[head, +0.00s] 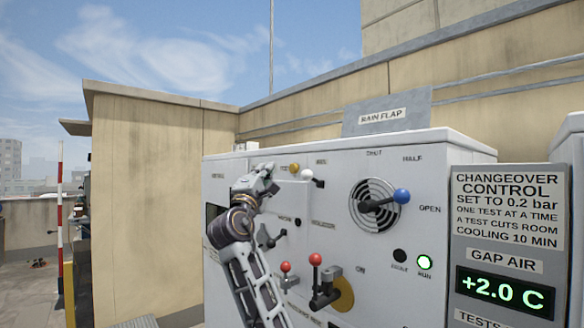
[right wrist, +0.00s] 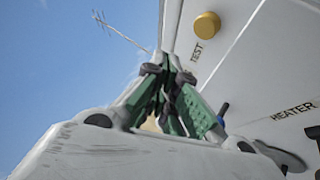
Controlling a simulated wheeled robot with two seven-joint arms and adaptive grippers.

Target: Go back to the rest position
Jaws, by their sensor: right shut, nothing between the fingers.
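My right gripper (head: 266,175) is raised in front of the upper left of the white condenser cabinet's panel (head: 440,180). It is shut and empty; its green-padded fingers (right wrist: 170,68) come together in the right wrist view. A yellow round button (head: 294,168) sits just right of the gripper. In the right wrist view this button (right wrist: 207,25), with TEST lettered beside it, stands apart from the fingertips. My left gripper is not in view.
A white-knobbed lever (head: 307,174), red-knobbed levers (head: 315,259) and a blue-knobbed lever (head: 402,195) stick out of the panel. A green lamp (head: 424,262) is lit. The gap air display (head: 505,293) reads +2.0 C. Open sky lies left of the fingers in the wrist view.

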